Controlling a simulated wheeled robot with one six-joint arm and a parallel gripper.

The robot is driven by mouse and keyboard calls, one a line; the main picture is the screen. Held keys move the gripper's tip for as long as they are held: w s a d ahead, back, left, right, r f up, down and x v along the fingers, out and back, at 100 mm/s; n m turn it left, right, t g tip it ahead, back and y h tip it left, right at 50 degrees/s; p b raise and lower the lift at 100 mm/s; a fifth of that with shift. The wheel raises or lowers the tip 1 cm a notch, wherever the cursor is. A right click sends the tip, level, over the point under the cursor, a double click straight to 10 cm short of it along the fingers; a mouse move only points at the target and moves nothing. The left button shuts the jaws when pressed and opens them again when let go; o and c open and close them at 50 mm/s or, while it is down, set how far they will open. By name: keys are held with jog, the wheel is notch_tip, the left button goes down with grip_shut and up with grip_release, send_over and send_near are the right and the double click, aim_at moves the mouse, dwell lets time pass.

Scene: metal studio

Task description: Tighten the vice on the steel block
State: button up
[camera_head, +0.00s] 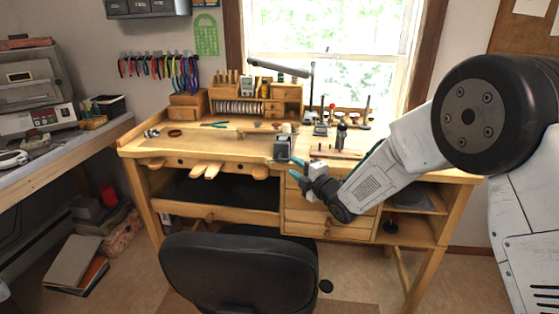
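A small grey vice (282,149) stands at the front edge of the wooden workbench (225,153), near its middle. A steel block cannot be made out apart from the vice at this size, and the vice's handle is not clear. My gripper (296,169) is just in front of the bench edge, below and slightly right of the vice. Its two teal fingertips look apart, with nothing visible between them. It appears clear of the vice.
A black chair (240,272) stands in front of the bench. Small tools lie on the benchtop, and a wooden organiser (255,102) stands at the back. A desk lamp (280,69) reaches over it. A side table (60,155) with equipment is at left.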

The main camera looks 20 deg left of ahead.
aim_at(279, 158)
jog(key=x, duration=0.8)
jog(key=shift+s+a, duration=0.3)
jog(key=shift+a, duration=0.05)
grip_shut()
